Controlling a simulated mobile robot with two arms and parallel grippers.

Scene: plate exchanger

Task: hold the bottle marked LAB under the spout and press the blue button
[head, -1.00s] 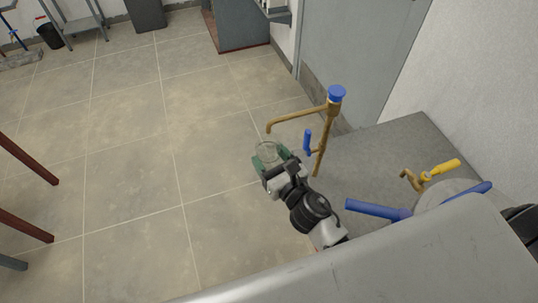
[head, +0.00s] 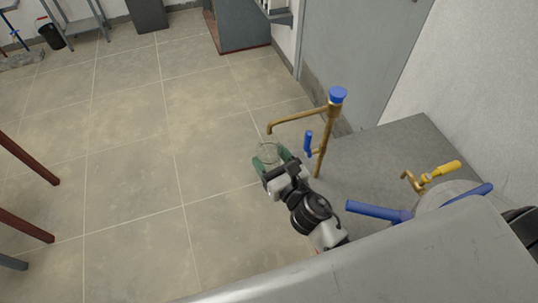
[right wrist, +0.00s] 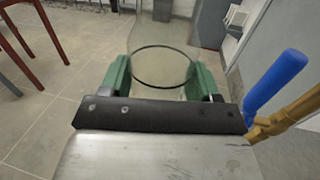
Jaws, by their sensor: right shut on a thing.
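My right gripper (head: 270,161) has green fingers and is shut on a clear bottle (head: 267,151). No LAB mark is readable. A brass spout (head: 269,129) reaches left from a standing pipe; its tip is just above the bottle in the head view, with a gap between them. The blue button (head: 338,93) caps the pipe. A blue lever (head: 308,142) hangs beside the pipe and also shows in the right wrist view (right wrist: 275,85). My left gripper is not in view.
A yellow-handled valve (head: 441,172) and blue bar handles (head: 374,210) lie to the right. The tiled floor (head: 130,150) on the left is open.

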